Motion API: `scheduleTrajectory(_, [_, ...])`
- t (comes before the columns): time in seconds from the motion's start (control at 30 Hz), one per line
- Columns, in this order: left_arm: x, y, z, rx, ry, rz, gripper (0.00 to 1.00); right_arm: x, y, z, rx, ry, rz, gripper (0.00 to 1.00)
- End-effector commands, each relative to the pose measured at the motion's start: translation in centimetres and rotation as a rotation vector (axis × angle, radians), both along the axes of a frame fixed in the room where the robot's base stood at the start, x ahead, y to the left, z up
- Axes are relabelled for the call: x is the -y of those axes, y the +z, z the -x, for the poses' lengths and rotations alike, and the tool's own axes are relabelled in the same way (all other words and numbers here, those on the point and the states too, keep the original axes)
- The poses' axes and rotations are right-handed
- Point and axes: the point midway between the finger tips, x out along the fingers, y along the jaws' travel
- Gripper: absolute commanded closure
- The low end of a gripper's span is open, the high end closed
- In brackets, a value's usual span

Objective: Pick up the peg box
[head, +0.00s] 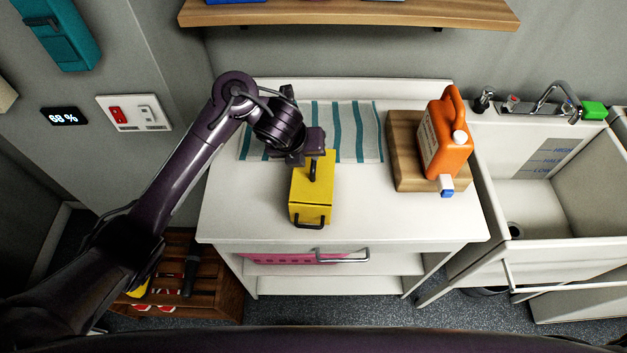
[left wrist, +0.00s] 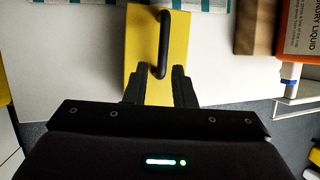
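The yellow box (head: 312,197), which I take to be the peg box, stands on the white worktop. It has a dark handle on top and another dark handle on its front face. My left gripper (head: 314,166) is over the box's top at the far end of the top handle. In the left wrist view the yellow box (left wrist: 145,48) lies beyond the fingers, and its black handle (left wrist: 162,45) lines up with the gap between them. My left gripper (left wrist: 158,78) is open, with yellow showing between the fingertips. My right gripper is in neither view.
A striped cloth (head: 361,130) lies behind the box. To the right, an orange jug (head: 446,143) stands on a wooden board (head: 404,140). A sink (head: 545,200) adjoins the worktop (head: 390,222) on the right. A wooden shelf (head: 350,12) hangs above.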

Motion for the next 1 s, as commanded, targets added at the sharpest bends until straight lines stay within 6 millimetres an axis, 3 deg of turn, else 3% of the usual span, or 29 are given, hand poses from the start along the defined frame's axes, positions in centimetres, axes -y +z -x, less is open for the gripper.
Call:
scheduleTrajectory(0.2, [0.6, -2.3, -0.7, -0.002, 0.004, 0.005, 0.77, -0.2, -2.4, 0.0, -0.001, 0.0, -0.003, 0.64])
scheduleTrajectory(0.6, [1.7, -5.8, -3.1, -0.003, 0.007, 0.004, 0.77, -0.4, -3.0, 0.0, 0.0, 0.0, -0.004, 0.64])
scheduleTrajectory(0.93, [1.9, -6.3, -3.4, -0.001, 0.006, 0.005, 0.77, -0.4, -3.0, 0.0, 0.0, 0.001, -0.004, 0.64])
scheduleTrajectory(1.0, [1.9, -6.3, -3.4, -0.001, 0.006, 0.005, 0.86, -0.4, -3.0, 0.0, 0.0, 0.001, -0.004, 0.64])
